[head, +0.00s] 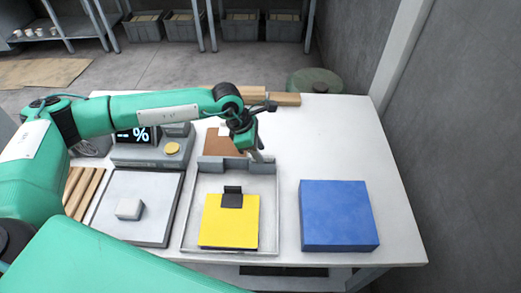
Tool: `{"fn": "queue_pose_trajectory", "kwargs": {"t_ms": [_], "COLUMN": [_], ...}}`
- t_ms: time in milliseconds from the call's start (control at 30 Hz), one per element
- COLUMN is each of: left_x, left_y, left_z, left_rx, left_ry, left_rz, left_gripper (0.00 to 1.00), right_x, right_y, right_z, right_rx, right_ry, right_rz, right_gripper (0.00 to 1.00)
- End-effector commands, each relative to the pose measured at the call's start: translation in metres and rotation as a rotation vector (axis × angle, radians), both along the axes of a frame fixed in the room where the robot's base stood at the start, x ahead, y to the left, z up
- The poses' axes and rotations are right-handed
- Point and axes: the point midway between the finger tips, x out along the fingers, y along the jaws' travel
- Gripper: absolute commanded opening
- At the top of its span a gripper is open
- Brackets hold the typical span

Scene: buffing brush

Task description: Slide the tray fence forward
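The grey tray (186,222) lies flat near the front middle of the table in the head view. A darker grey bar, which looks like the tray fence (222,164), spans its far end. A yellow square (228,231) with a dark clip-like block (232,197) at its far edge lies inside the tray. My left gripper (260,156) points down at the far right corner of the tray, by the right end of the fence. I cannot tell whether it touches the fence. The fingers are small and partly hidden by the wrist. My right gripper is not in view.
A blue block (338,214) stands right of the tray. A grey plate (151,228) with a white block (129,209) lies left. A device with a display (137,136), a brown piece (220,143) and wooden bars (283,99) are farther back. The table's far right is clear.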

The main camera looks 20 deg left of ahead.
Motion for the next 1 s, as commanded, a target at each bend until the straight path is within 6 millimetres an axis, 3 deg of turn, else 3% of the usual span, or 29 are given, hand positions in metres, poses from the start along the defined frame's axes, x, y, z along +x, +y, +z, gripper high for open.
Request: {"fn": "queue_pose_trajectory", "kwargs": {"t_ms": [200,467,667,1000], "left_x": [0.001,0.001,0.002,-0.007], "left_y": [-0.006,-0.006,-0.006,-0.009], "left_z": [-0.015,-0.016,-0.016,-0.019], "left_rx": [0.000,0.000,0.000,-0.001], "left_ry": [0.001,0.001,0.000,0.000], "left_rz": [0.000,0.000,0.000,-0.004], "left_gripper": [0.36,0.36,0.01,0.00], "right_x": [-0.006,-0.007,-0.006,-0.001], "right_y": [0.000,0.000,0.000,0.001], "right_z": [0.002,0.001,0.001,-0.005], "right_rx": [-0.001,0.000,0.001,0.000], "right_ry": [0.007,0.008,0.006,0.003], "right_rz": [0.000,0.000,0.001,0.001], "right_gripper": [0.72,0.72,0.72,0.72]}}
